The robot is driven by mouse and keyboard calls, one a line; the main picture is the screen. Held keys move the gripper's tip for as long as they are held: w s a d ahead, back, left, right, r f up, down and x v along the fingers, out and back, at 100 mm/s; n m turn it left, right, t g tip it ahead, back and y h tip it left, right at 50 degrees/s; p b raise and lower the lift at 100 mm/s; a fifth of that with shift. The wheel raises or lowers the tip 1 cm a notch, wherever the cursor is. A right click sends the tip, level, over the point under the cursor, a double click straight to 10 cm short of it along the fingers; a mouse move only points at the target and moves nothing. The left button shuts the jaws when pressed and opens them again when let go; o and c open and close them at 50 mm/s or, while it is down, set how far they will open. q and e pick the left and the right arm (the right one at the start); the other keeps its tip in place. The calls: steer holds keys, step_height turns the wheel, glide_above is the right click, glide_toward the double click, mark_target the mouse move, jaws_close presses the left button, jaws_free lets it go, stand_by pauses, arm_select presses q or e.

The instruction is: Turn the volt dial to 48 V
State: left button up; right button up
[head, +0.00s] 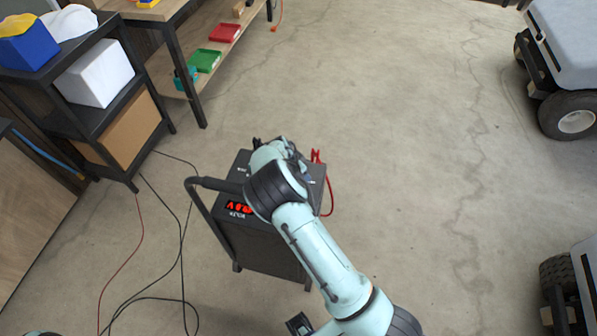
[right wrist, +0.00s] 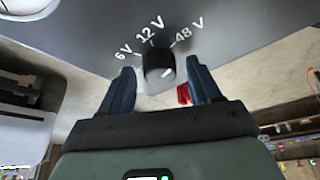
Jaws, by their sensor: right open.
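The volt dial (right wrist: 158,68) is a small black knob on the grey panel of the charger, seen in the right wrist view. Labels 6 V, 12 V and 48 V fan out around it, with 48 V at the right. A pale mark shows on the knob, but I cannot tell for sure which label it points to. My right gripper (right wrist: 160,72) is open, with one finger on each side of the dial; contact is not clear. In the head view my right arm covers the dial on top of the dark charger (head: 265,245). My left gripper is out of view.
The charger has a red lit display (head: 238,208), a push handle (head: 205,215) and a red clamp (head: 316,157) at its right. Cables (head: 150,290) lie on the floor at left. The floor between is clear.

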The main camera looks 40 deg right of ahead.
steer(key=shift+r, duration=0.1)
steer(key=v, duration=1.3)
steer(key=shift+s, duration=0.1)
